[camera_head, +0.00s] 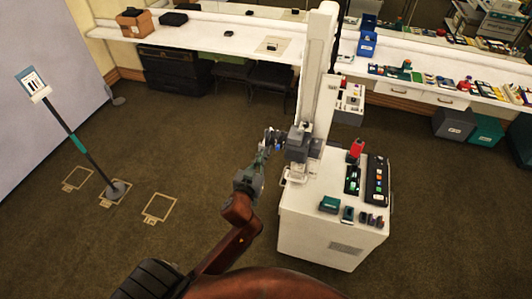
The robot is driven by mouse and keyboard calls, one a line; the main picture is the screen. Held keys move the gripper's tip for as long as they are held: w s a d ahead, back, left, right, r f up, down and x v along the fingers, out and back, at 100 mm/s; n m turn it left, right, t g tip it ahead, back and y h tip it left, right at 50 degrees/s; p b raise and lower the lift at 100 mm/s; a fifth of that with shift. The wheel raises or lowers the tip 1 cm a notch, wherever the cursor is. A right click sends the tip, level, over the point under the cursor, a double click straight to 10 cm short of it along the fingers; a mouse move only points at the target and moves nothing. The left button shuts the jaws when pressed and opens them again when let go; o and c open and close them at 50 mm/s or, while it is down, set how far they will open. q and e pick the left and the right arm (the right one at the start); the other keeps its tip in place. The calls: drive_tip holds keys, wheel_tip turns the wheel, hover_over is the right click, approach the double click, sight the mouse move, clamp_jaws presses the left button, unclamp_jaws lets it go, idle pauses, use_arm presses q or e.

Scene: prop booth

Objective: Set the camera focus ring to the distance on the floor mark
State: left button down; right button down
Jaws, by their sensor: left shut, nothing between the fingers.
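A grey camera body (299,146) is mounted on a tall white column above a white cabinet. A dark round part at its left side, probably the lens, is small and partly hidden by my gripper; no focus ring or scale can be read. My left gripper (268,146) is shut and empty beside this part; whether it touches cannot be told. Tan outlined floor marks (160,208) lie in a row at the left. A stand with a sign (33,84) has its round base (115,190) on the middle mark. My right gripper is not in view.
The white cabinet (318,238) carries a red-topped item (356,149), button panels (376,182) and small dark items. A long white counter (215,38) with boxes runs along the back. Dark bins (453,123) stand at the right. The floor between marks and cabinet is clear.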

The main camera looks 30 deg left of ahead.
sight(269, 151)
use_arm(q)
drive_tip(key=w+a+f+p, duration=0.1)
drive_tip(key=w+f, duration=0.3)
drive_tip(key=shift+w+f, duration=0.25)
drive_tip(key=shift+f, duration=0.05)
drive_tip(key=f+b, duration=0.1)
drive_tip(key=b, duration=0.3)
drive_tip(key=shift+f+t+b, duration=0.25)
drive_tip(key=shift+t+b, duration=0.15)
idle(0.3)
